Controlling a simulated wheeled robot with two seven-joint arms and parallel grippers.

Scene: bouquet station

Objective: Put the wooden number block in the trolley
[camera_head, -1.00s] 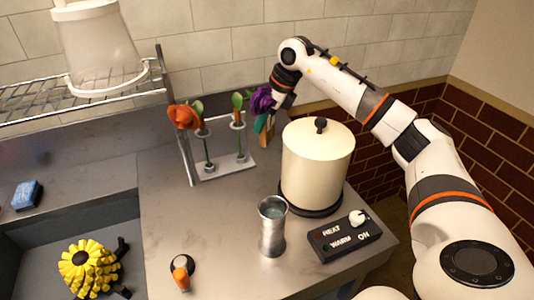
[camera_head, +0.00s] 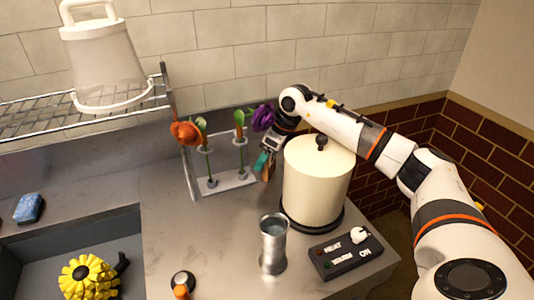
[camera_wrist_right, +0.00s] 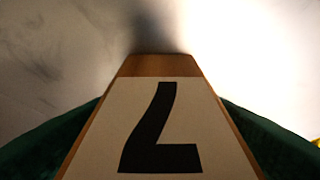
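The wooden number block (camera_wrist_right: 160,66), with a pale face and a black 7, fills the middle of the right wrist view between two green fingers. It also shows small in the head view (camera_head: 268,173), at the back of the counter between the flower rack and the cream pot. My right gripper (camera_head: 264,162) is shut on it, pointing down. A dark shadow lies beyond the block on the grey surface; I cannot tell whether the block touches the counter. My left gripper is not in view. No trolley is in view.
The cream pot (camera_head: 316,185) stands close right of my right gripper, and the flower rack (camera_head: 222,183) close left. A metal cup (camera_head: 273,245) and a HEAT/WARM switch box (camera_head: 345,256) stand in front. A sink holds a yellow ruffled object (camera_head: 88,276). A blue sponge (camera_head: 28,208) lies left.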

